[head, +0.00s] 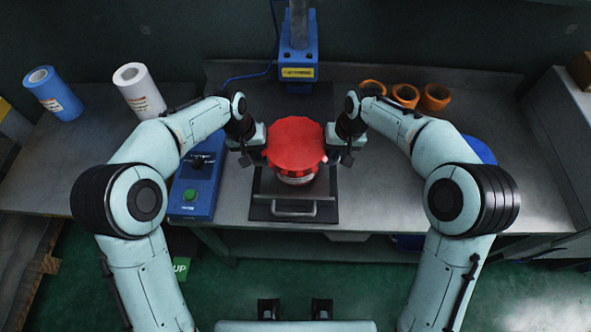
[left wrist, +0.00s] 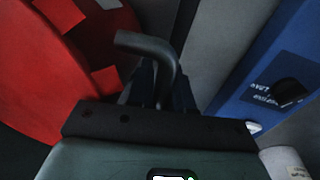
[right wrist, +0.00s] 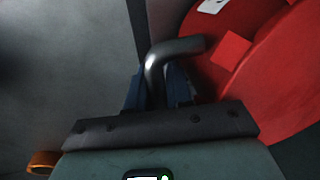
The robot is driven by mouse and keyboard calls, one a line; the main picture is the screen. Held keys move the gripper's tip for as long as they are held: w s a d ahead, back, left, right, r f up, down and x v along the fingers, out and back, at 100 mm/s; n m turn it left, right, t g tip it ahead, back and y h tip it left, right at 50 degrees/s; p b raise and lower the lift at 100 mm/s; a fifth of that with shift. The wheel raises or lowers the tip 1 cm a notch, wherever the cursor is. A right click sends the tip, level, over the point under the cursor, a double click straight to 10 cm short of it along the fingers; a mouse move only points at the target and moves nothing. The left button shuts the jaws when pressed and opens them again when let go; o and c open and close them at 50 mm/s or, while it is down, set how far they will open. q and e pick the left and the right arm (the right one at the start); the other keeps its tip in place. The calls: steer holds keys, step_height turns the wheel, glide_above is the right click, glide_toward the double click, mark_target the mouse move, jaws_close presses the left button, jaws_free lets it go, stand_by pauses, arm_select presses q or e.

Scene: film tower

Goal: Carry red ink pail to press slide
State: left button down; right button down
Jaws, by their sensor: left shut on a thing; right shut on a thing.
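I cannot tell whether the pail touches the slide. My left gripper (head: 259,158) is shut on the pail's left side handle, a bent grey bar (left wrist: 150,48). My right gripper (head: 333,158) is shut on the right side handle (right wrist: 172,50). The pail's red side also shows in the left wrist view (left wrist: 50,80) and the right wrist view (right wrist: 265,75).
A blue control box (head: 194,190) with a green button stands just left of the slide. The blue press column (head: 298,50) rises behind. Several orange rings (head: 405,95) lie at the back right. White (head: 138,90) and blue (head: 53,93) rolls stand at the left.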

arm_select(q)
steer(key=shift+f, duration=0.65)
arm_select(e)
steer(key=shift+f, duration=0.7)
arm_select(q)
steer(key=c, duration=1.4)
jaws_free()
steer(key=shift+f, duration=0.2)
steer(key=shift+c, duration=0.2)
arm_select(e)
steer(key=c, duration=1.4)
jaws_free()
steer(key=shift+f, duration=0.2)
steer(key=shift+c, duration=0.2)
arm_select(q)
steer(key=o, duration=0.4)
arm_select(e)
steer(key=o, duration=0.4)
steer(key=shift+r, duration=0.1)
arm_select(q)
steer(key=shift+d+r, duration=0.1)
arm_select(e)
steer(key=shift+a, duration=0.1)
